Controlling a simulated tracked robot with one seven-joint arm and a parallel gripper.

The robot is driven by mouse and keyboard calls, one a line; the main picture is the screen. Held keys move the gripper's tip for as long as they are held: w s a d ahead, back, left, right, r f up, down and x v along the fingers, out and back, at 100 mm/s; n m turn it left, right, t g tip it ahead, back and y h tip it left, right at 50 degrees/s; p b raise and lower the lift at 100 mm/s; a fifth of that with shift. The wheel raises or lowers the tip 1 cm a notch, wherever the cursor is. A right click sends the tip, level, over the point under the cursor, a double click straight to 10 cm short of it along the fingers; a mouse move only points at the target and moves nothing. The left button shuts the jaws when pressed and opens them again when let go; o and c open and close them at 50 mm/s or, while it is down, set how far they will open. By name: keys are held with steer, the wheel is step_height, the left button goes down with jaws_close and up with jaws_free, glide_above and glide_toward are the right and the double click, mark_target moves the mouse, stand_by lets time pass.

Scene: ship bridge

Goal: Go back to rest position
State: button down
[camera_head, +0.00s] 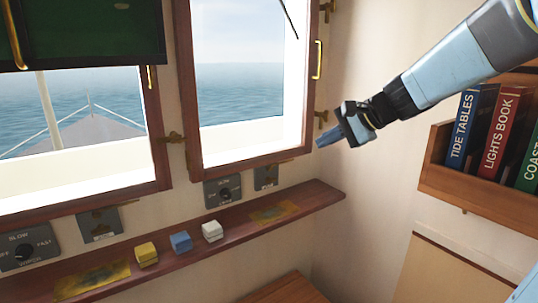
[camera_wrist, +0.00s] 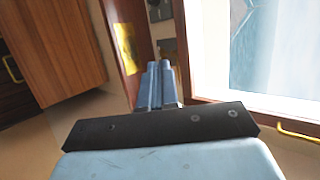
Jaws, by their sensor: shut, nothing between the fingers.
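My gripper (camera_head: 328,138) is in the air in front of the right window, left of the bookshelf and above the right end of the wooden ledge. Its fingers also show in the wrist view (camera_wrist: 158,78), where they are together with nothing between them. My arm reaches in from the upper right in the head view. In the wrist view the fingers point toward the ledge (camera_wrist: 118,50) and a yellow patch on it.
A wooden ledge (camera_head: 222,240) under the windows holds a yellow block (camera_head: 146,254), a blue block (camera_head: 181,242) and a white block (camera_head: 212,231). The bookshelf (camera_head: 480,190) with several books is close to my arm. The right window (camera_head: 250,160) has a brass handle (camera_head: 317,60).

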steer(key=s+d+f+n+h, duration=0.3)
steer(key=s+d+n+h, duration=0.1)
steer(key=s, duration=0.6)
steer(key=s+d+f+n+h, duration=0.3)
steer(key=s+d+n+h, duration=0.1)
steer(key=s, duration=0.6)
steer(key=shift+s+d+n+g+h, duration=0.35)
steer(key=shift+d+n+g+h, duration=0.05)
steer(key=shift+d+n, duration=0.4)
steer(key=c, duration=1.8)
jaws_free()
